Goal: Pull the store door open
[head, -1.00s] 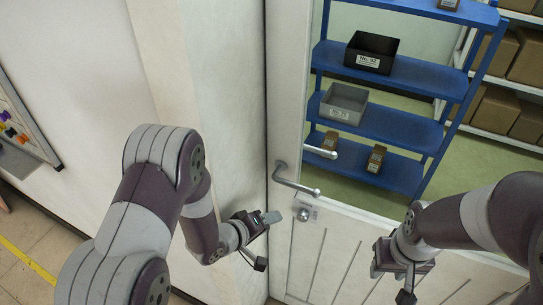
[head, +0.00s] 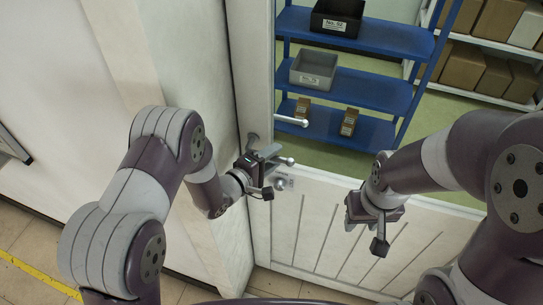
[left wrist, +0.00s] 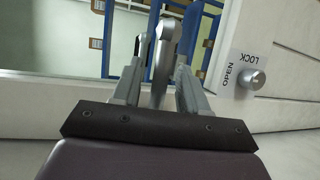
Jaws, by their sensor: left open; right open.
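The store door (head: 330,220) is white with a large window and looks closed. Its grey lever handle (head: 288,161) is at the left side of the door and also shows in the left wrist view (left wrist: 164,62). My left gripper (head: 268,154) is open at the handle; in the left wrist view its fingers (left wrist: 158,88) stand on either side of the handle, with no clear grip on it. Part of the handle is hidden by the gripper in the head view. My right gripper (head: 376,215) is open and empty in front of the door's lower panel, apart from the handle.
A lock knob (left wrist: 258,80) with an OPEN/LOCK label sits beside the handle. A second handle bar (head: 291,121) shows through the window. Behind it stands a blue shelf (head: 372,88) with bins and small boxes. A white wall (head: 170,60) is close on the left.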

